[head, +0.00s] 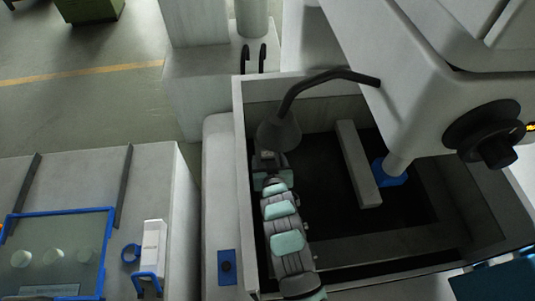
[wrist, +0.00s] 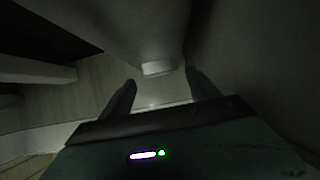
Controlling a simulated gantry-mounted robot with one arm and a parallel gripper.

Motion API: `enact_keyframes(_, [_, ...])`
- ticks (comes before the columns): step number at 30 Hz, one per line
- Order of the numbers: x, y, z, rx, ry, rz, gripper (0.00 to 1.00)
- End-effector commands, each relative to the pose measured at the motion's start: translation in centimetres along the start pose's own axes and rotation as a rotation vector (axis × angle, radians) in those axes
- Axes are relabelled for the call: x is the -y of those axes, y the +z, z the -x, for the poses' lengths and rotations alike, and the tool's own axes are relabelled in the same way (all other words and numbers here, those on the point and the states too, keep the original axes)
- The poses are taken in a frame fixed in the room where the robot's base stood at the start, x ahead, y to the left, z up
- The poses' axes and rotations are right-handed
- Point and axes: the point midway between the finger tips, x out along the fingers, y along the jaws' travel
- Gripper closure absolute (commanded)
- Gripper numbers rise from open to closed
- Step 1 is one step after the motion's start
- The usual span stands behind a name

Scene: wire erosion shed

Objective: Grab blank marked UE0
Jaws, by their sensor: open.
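No mark UE0 can be read in either view, so I cannot tell which thing is the blank. Pale round pieces (head: 53,257) lie in a blue-framed tray (head: 110,226) at the lower left in the head view; any marks on them are too small to read. My gripper (head: 267,158) is inside the grey-walled tank, near its left wall and just below a lamp shade, far to the right of the tray. In the wrist view my gripper (wrist: 160,77) has its two dark fingers apart. A pale-ended grey shape (wrist: 157,68) shows beyond and between them; I cannot tell what it is.
The lamp shade (head: 279,131) hangs on a dark bent neck close to my gripper. A pale bar (head: 358,165) and a blue-tipped nozzle (head: 391,173) stand in the tank (head: 239,150). A white box (head: 153,243) stands beside the tray.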

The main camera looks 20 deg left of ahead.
Motion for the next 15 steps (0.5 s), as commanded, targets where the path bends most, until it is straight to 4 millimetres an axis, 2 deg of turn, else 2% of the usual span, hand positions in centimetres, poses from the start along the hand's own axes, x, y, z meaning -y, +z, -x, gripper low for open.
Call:
enact_keyframes(7, [-0.1,-0.1,-2.6,0.001,0.001,0.0,0.29])
enact_keyframes(15, [-0.1,-0.1,-3.1,-0.001,0.0,0.001,0.29])
